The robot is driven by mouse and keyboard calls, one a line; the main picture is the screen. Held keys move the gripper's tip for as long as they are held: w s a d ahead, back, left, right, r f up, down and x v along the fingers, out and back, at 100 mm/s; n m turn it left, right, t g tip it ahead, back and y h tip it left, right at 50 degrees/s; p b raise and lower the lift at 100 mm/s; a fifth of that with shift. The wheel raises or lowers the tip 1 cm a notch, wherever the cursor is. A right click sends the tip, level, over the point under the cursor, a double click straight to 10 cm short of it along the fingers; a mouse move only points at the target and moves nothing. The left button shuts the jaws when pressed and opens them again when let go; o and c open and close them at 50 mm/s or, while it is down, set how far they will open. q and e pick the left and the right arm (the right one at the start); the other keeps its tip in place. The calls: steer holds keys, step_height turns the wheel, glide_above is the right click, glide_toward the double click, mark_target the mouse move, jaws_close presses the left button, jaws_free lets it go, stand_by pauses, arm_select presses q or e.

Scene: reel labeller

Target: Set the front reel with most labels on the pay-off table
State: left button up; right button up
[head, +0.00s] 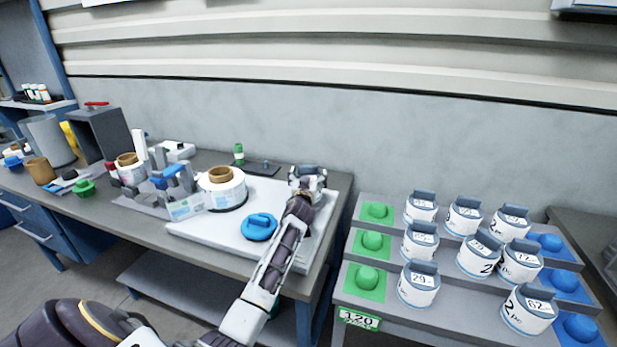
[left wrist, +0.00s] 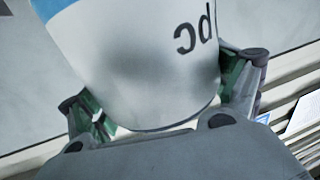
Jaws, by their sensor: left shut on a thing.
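My left gripper (head: 308,184) is over the right end of the white machine base. In the left wrist view, its two green-padded fingers are shut on a white reel (left wrist: 135,70) with a blue edge and the printed letters "pc". The count on that reel is not readable. In the head view, the held reel is mostly hidden at the gripper. A round blue disc (head: 259,227) lies on the white base (head: 220,240), left of the gripper; I cannot tell if it is the pay-off table. My right gripper is not in view.
Several white reels with grey tops stand on a stepped rack at right, including a front reel marked 62 (head: 528,310) and one marked 29 (head: 418,286). Green pads (head: 365,281) and blue pads flank them. A label roll (head: 221,188) stands left of the disc.

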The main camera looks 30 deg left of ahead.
arm_select(q)
steer(key=shift+f+b, duration=0.45)
steer(key=shift+f, duration=0.05)
stand_by(0.3)
steer(key=o, duration=0.9)
steer(key=shift+c, duration=0.2)
steer(key=shift+s+d, duration=0.1)
